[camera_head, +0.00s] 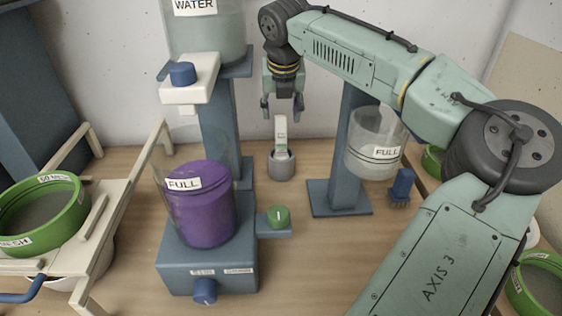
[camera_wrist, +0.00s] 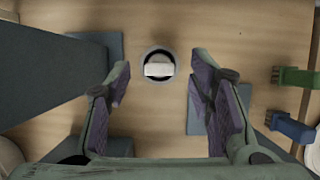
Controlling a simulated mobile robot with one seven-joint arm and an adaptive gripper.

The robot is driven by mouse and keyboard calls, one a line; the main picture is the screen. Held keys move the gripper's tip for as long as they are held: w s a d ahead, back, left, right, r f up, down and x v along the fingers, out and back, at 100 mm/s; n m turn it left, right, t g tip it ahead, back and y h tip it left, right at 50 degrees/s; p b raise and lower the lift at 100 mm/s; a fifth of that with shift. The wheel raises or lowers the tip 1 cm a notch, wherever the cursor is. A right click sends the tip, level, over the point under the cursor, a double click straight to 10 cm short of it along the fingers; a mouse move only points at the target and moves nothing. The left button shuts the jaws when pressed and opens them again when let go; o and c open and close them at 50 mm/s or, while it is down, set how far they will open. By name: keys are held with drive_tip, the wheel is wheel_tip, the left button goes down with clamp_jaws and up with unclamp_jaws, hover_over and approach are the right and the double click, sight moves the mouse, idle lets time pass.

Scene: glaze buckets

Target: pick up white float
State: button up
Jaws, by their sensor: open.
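The white float (camera_head: 281,130) stands upright in a small grey round holder (camera_head: 281,168) on the table. It has a small green mark on its side. In the wrist view the float (camera_wrist: 159,70) shows from above as a white block inside the dark ring of the holder (camera_wrist: 147,79). My gripper (camera_head: 282,106) points down above the float, with its fingers apart and nothing between them. In the wrist view the gripper (camera_wrist: 160,92) has one finger on each side of the float's line, and the float sits a little beyond the fingertips.
A water tank (camera_head: 207,40) on a blue column stands left of the float. A clear bucket marked FULL (camera_head: 375,150) hangs on a blue stand to the right. A purple-filled bucket (camera_head: 200,215) and green knob (camera_head: 279,217) are in front. A blue brush (camera_head: 402,185) is at right.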

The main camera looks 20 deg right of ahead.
sight(281, 126)
drive_tip(key=shift+p+x, duration=0.7)
drive_tip(key=shift+x, duration=2.5)
drive_tip(key=shift+c, duration=0.5)
clamp_jaws()
